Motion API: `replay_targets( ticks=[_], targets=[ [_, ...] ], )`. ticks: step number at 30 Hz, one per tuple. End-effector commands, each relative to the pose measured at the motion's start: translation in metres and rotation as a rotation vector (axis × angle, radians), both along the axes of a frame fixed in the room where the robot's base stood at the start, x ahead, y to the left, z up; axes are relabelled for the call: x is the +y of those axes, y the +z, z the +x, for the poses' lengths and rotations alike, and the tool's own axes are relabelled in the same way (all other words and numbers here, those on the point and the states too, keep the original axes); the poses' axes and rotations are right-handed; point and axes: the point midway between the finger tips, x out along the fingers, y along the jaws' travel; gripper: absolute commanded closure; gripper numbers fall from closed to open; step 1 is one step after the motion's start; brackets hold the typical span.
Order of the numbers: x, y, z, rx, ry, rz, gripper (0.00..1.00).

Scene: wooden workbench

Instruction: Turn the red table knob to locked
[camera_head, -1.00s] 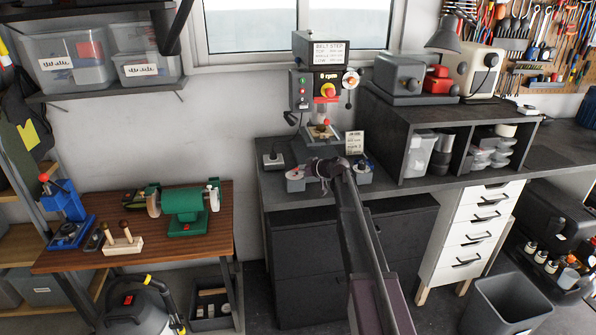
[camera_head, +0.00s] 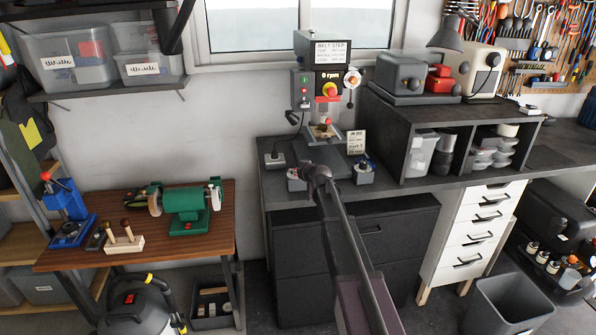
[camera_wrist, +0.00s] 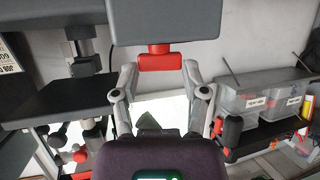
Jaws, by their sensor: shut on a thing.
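The red table knob (camera_head: 292,173) sits on a small grey block (camera_head: 297,184) at the front left of the drill press (camera_head: 325,85) base. My gripper (camera_head: 304,172) is at this block and partly hides it. In the wrist view the red knob (camera_wrist: 160,60) shows as a short red bar below a grey body, between the two fingertips of my gripper (camera_wrist: 160,66). The fingers are closed on its sides. Markings for locked or unlocked cannot be read.
A grey box (camera_head: 274,160) lies at the left. A dark shelf unit (camera_head: 410,150) bounds the bench at the right.

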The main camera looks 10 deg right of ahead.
Motion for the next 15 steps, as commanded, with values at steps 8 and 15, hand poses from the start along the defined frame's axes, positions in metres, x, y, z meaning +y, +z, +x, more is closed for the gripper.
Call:
replay_targets(
  ticks=[8,15],
  targets=[
    [0.0030,0.0006,0.0009,-0.002,-0.088,0.000,0.91],
    [0.0038,0.0006,0.0010,-0.002,-0.162,-0.001,0.91]
  ],
)
